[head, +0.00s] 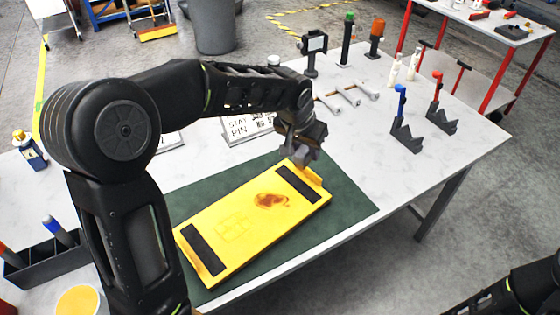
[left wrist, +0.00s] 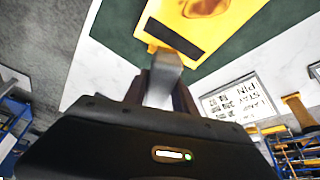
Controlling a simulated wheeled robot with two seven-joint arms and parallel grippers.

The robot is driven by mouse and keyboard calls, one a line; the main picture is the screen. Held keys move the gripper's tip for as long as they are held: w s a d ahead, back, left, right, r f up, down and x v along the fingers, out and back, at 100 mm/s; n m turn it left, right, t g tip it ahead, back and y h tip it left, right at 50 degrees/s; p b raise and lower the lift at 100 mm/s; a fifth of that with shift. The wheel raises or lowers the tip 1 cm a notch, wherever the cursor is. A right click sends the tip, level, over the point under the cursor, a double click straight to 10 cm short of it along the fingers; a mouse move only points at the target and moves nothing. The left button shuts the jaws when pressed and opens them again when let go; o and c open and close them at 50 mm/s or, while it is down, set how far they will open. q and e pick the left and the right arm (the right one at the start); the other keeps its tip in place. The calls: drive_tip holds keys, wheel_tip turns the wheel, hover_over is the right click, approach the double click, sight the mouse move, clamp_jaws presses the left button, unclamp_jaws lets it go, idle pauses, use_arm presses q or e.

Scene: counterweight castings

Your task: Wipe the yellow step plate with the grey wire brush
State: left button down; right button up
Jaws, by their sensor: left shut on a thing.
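The yellow step plate (head: 235,232) lies on a green mat, with a dark strip near each end and a rusty brown stain right of its middle. It also shows in the left wrist view (left wrist: 228,28). My left gripper (head: 302,138) is above the plate's far right end, by its raised yellow tab. It is shut on a grey piece (left wrist: 165,78), which looks like the grey wire brush. Its bristles are hidden, and I cannot tell whether it touches the plate. Part of my right arm shows at the lower right of the head view; its gripper does not.
A printed sign (head: 250,128) lies behind the mat (head: 345,195). Small metal tools (head: 350,95), bottles and two dark stands (head: 405,135) with blue and red handles occupy the table's far right. A dark tray (head: 50,262) stands at left. The table's front right is clear.

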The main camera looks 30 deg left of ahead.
use_arm(q)
drive_tip(key=a+f+m+h+b, duration=0.2)
drive_tip(key=a+f+m+b, duration=0.3)
drive_tip(key=a+f, duration=0.1)
drive_tip(key=shift+s+a+m+g, duration=0.3)
drive_tip(key=shift+s+a+m, duration=0.1)
drive_tip(key=shift+s, duration=0.05)
